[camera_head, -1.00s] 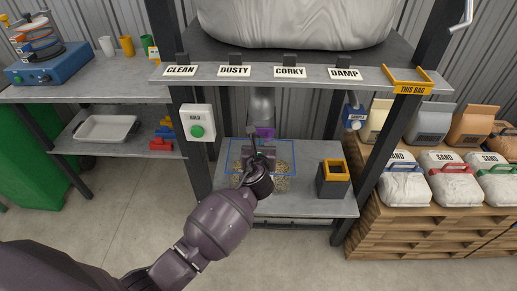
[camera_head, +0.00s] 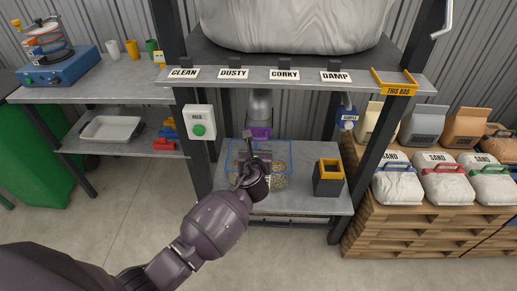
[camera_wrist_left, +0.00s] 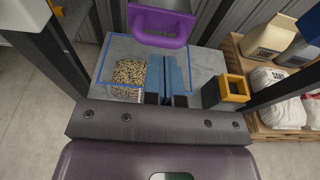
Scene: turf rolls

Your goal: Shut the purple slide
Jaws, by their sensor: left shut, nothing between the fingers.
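The purple slide (camera_head: 261,132) is at the lower end of the grey metal spout (camera_head: 260,104) under the frame's labelled shelf. In the left wrist view the slide (camera_wrist_left: 160,40) shows at the top as a plate with a looped handle. My left gripper (camera_head: 251,146) is just below and in front of the slide. Its blue-grey fingers (camera_wrist_left: 168,62) are together with nothing between them, and a small gap seems to separate them from the slide's lower edge. How far the slide stands out of the spout is hard to tell. My right gripper is not in view.
Cork-like granules (camera_head: 280,170) lie under the spout, inside a blue outline on the lower shelf (camera_head: 310,205). A dark bin with a yellow rim (camera_head: 328,178) stands to the right. A box with a green button (camera_head: 199,124) is on the left post. Sand bags (camera_head: 397,183) lie farther right.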

